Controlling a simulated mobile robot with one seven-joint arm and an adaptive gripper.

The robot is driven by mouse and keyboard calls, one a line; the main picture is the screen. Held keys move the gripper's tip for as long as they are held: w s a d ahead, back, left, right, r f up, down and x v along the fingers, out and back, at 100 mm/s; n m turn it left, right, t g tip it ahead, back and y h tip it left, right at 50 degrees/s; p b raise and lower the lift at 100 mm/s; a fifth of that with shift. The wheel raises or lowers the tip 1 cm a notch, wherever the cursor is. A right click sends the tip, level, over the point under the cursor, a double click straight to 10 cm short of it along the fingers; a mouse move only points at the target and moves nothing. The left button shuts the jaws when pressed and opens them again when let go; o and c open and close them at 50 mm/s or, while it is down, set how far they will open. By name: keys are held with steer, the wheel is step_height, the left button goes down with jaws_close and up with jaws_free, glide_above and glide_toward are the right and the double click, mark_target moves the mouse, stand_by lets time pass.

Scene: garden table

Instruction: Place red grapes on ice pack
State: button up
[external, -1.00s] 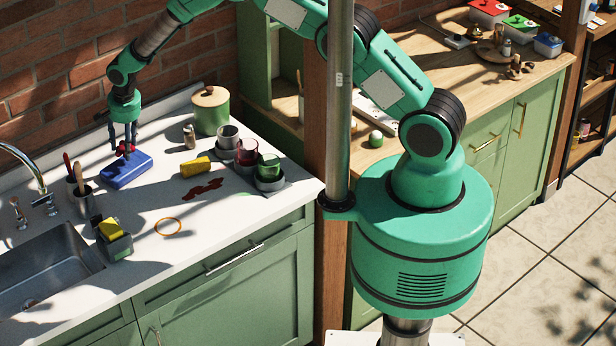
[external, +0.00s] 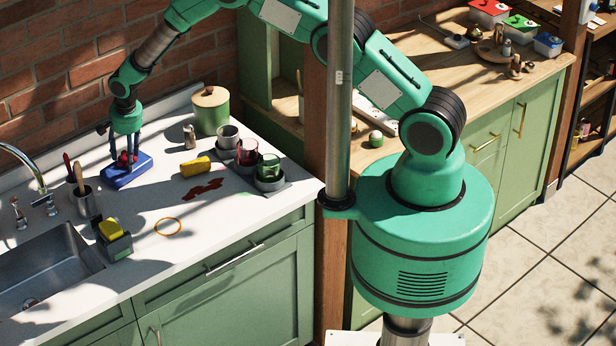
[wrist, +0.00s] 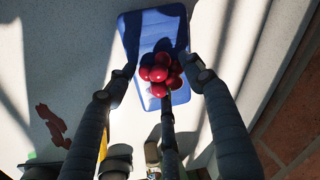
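The red grapes (external: 124,157) are a small dark-red bunch on the blue ice pack (external: 116,178), which lies flat on the white counter. In the wrist view the grapes (wrist: 160,72) lie over the lower right part of the ice pack (wrist: 135,35). My gripper (external: 127,162) is low over the pack with its fingers around the grapes. In the wrist view my gripper (wrist: 165,75) has its left and right fingertips spread, with gaps to the grapes. A third finger ends close below them; whether it touches is unclear.
A utensil cup (external: 84,203) and a sponge holder (external: 117,247) stand left, by the sink (external: 40,265). A yellow block (external: 195,166), a pepper mill (external: 189,136), a green canister (external: 210,112) and several cups stand right. A brick wall (external: 70,60) is behind.

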steer(key=shift+o, duration=0.4)
steer(key=shift+r, duration=0.2)
steer(key=shift+r, duration=0.15)
step_height(320, 180, up, 11)
steer(key=s+d+b, duration=0.1)
steer(key=shift+d+r, duration=0.2)
steer(key=shift+d, duration=0.15)
steer(key=shift+d, duration=0.1)
stand_by(1.0)
